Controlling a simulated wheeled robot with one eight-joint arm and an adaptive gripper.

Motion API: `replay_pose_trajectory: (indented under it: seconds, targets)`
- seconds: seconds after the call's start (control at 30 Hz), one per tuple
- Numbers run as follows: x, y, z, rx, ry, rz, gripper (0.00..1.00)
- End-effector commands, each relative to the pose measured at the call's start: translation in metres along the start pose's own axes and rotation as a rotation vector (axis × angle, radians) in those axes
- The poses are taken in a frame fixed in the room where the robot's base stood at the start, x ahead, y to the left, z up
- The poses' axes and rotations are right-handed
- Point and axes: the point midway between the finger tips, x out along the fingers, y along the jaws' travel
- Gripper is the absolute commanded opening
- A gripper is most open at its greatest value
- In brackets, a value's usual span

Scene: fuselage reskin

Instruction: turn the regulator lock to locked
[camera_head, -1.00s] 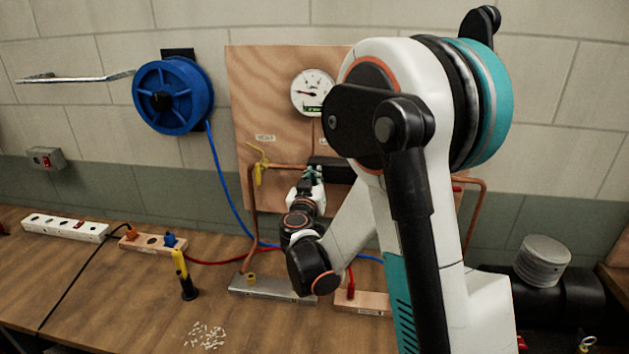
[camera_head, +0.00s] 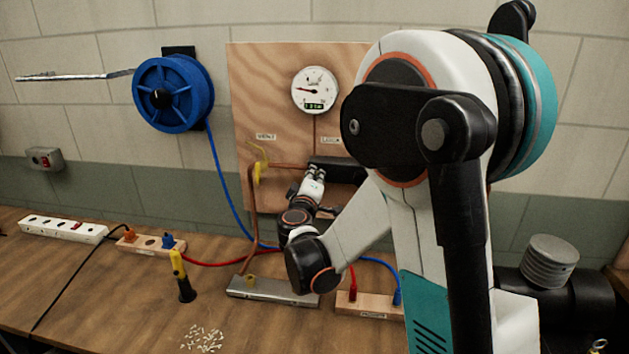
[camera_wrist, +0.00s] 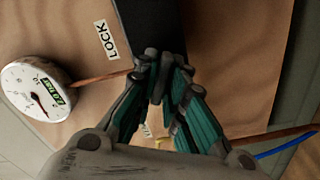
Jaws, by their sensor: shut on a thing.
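The regulator is a dark block (camera_head: 343,168) on the plywood board, below a label reading LOCK (camera_head: 331,140). In the wrist view the dark block (camera_wrist: 150,25) lies beside the LOCK label (camera_wrist: 107,39). My gripper (camera_wrist: 161,78), with teal fingers, is shut at the near end of this block. I take what it holds to be the regulator lock, but the fingers hide it, and its turned position cannot be read. In the head view my gripper (camera_head: 316,171) is at the block's left part, and my arm covers the right of the board.
A round gauge (camera_head: 315,90) is above the regulator. A yellow valve handle (camera_head: 258,170) and copper pipe are close on the left. A blue reel (camera_head: 172,95) hangs on the wall. A yellow-black tool (camera_head: 182,276) stands on the bench, near scattered white bits (camera_head: 203,339).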

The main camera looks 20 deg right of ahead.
Motion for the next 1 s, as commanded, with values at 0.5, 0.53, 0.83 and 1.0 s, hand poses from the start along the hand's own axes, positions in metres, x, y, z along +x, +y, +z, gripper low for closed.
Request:
replay_pose_trajectory:
  seconds: [0.5, 0.53, 0.83, 1.0]
  targets:
    - [-0.0005, -0.0029, 0.0004, -0.383, 0.001, -0.001, 0.0]
    - [-0.0005, -0.003, 0.0004, -0.397, 0.001, -0.001, 0.0]
    - [-0.0004, -0.0031, 0.0004, -0.476, 0.001, -0.001, 0.0]
    - [-0.0005, -0.0031, 0.0004, -0.485, 0.001, -0.001, 0.0]
